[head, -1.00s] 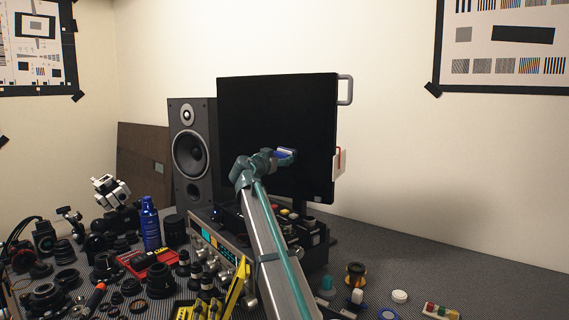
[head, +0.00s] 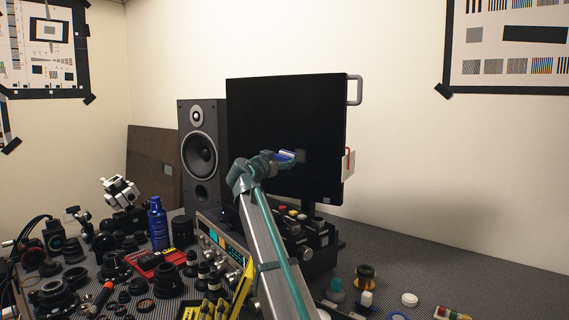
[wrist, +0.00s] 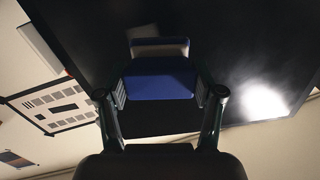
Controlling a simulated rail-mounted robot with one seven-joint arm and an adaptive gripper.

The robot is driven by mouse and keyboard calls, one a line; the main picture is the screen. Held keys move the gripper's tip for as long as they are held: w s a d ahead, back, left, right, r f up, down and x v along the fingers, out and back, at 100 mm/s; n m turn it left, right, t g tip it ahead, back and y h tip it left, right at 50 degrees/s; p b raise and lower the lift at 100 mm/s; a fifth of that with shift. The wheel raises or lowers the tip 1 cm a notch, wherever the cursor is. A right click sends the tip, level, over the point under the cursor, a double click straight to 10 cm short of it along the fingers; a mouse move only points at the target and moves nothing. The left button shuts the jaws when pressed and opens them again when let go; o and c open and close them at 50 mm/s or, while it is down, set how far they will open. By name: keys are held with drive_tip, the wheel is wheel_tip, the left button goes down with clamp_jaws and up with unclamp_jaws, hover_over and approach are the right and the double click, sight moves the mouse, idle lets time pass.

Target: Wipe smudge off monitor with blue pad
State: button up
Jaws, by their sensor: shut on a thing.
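The monitor (head: 280,120) is a large black screen standing upright behind the equipment. A faint grey patch (head: 300,156), which looks like the smudge, shows on the screen just right of the pad. My gripper (head: 276,160) is in front of the screen's lower middle, shut on the blue pad (head: 286,157). In the wrist view the pad (wrist: 160,80) sits between both fingers, its face toward the dark screen. I cannot tell whether the pad touches the screen.
A speaker (head: 201,155) stands left of the monitor. A stacked device with buttons (head: 305,235) is below it. A blue bottle (head: 157,223) and many lens parts crowd the left. A grey handle (head: 356,90) juts from the monitor's upper right. The table's far right is mostly clear.

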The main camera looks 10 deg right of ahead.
drive_tip(key=shift+s+a, duration=0.35)
drive_tip(key=shift+s, duration=0.1)
drive_tip(key=b+v, duration=0.1)
drive_tip(key=v, duration=0.2)
idle(0.3)
drive_tip(key=shift+w+b, duration=0.15)
drive_tip(key=shift+b, duration=0.15)
idle(0.3)
drive_tip(key=shift+b+x, duration=1)
drive_tip(key=shift+x, duration=2.3)
drive_tip(key=shift+b+x, duration=0.35)
drive_tip(key=shift+x, duration=0.7)
drive_tip(key=shift+d, duration=0.15)
